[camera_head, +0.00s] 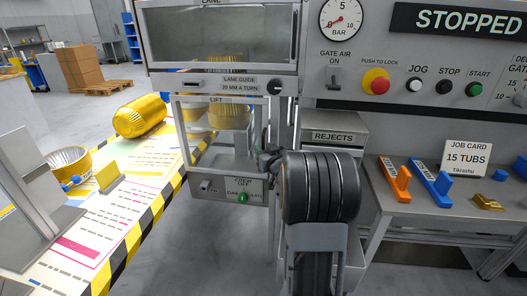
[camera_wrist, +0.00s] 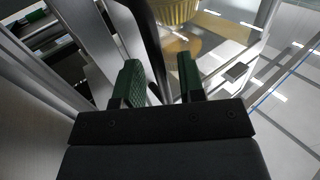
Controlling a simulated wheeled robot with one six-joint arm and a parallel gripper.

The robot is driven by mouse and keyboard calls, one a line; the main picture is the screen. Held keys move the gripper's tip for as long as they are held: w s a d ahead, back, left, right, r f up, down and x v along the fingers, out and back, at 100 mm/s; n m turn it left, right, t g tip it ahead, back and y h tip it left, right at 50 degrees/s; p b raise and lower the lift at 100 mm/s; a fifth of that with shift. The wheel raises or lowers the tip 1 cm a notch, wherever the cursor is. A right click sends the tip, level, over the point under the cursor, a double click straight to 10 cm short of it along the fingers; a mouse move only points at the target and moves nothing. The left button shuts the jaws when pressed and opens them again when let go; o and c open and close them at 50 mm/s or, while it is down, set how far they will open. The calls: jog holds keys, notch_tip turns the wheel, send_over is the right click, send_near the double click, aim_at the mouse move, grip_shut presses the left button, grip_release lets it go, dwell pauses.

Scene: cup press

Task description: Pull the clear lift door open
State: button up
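The clear lift door (camera_head: 218,152) is under the LIFT label on the press, and gold tubs (camera_head: 229,115) show behind it. It looks closed in the head view. A dark upright handle bar (camera_wrist: 148,38) crosses the wrist view and runs down between my fingers, nearer the left one. My gripper (camera_head: 266,160) is at the right edge of the door, mostly hidden by my wrist in the head view. In the wrist view my gripper (camera_wrist: 161,70) has its two green-padded fingers apart, with a gap beside the bar. I cannot tell whether a finger touches it.
A control box with a green button (camera_head: 243,198) is below the door. The rejects cabinet (camera_head: 334,136) stands to the right. A striped-edge table (camera_head: 133,232) with a gold roll (camera_head: 141,116) is at the left. Bare floor lies between.

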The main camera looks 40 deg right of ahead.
jog(key=shift+w, duration=0.35)
grip_shut()
dwell(0.4)
